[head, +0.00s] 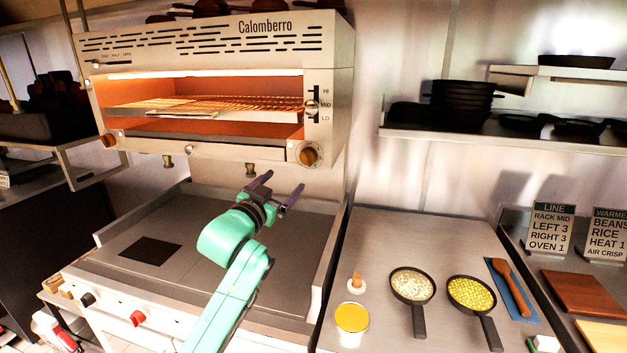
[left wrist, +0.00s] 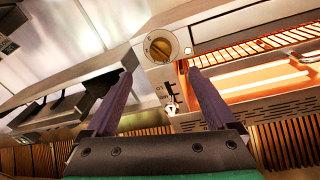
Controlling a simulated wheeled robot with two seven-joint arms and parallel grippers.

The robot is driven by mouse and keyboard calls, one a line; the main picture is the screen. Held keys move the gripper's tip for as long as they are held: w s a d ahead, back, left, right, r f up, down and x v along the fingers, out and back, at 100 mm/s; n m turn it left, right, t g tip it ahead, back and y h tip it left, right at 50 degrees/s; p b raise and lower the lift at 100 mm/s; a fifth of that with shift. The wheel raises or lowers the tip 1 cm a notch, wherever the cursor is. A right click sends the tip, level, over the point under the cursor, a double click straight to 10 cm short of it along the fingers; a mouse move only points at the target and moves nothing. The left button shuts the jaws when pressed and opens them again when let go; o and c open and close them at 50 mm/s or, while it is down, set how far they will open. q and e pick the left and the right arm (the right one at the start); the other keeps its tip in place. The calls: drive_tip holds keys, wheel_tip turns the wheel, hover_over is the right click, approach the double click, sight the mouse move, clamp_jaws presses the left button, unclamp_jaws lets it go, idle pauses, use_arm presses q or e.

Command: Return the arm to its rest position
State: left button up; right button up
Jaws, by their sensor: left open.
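My left arm is teal and reaches up from the bottom of the head view. Its left gripper (head: 283,184) is open, with two dark purple fingers apart and nothing between them. It is above the back of the flat griddle (head: 210,212), below and in front of the Calomberro oven (head: 215,50). In the left wrist view the open left gripper (left wrist: 161,74) points toward the oven's control side, with the brass knob (left wrist: 159,46) and glowing rack (left wrist: 265,52) beyond the fingers. My right gripper is not in view.
A wall shelf (head: 400,132) with stacked black pans is above. The griddle's raised side wall (head: 328,262) borders the counter.

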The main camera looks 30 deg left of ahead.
use_arm(q)
drive_tip(key=s+d+f+g+h, duration=0.1)
drive_tip(key=s+d+f+g, duration=0.2)
drive_tip(key=f, duration=0.5)
drive_tip(key=s+d+f+g+h, duration=0.1)
drive_tip(key=s+d+f+g, duration=0.15)
drive_tip(key=f, duration=0.55)
drive_tip(key=s+d+f+g, duration=0.2)
drive_tip(key=d+f, duration=0.2)
drive_tip(key=f, duration=0.3)
drive_tip(key=s+d+f+m+g+h, duration=0.1)
drive_tip(key=s+d+f+g, duration=0.25)
drive_tip(key=s+f, duration=0.35)
drive_tip(key=s+d+f+g+h, duration=0.1)
drive_tip(key=s+d+f+g, duration=0.3)
drive_tip(key=s, duration=0.5)
wheel_tip(320, 180, down, 24)
drive_tip(key=s+b, duration=0.2)
drive_tip(key=s+a+f+g+b, duration=0.1)
drive_tip(key=s+a+f+g, duration=0.1)
drive_tip(key=s+f, duration=1.5)
drive_tip(key=shift+s+a+f+m+b, duration=0.2)
drive_tip(key=shift+s+f+m+b, duration=0.15)
drive_tip(key=shift+f, duration=0.3)
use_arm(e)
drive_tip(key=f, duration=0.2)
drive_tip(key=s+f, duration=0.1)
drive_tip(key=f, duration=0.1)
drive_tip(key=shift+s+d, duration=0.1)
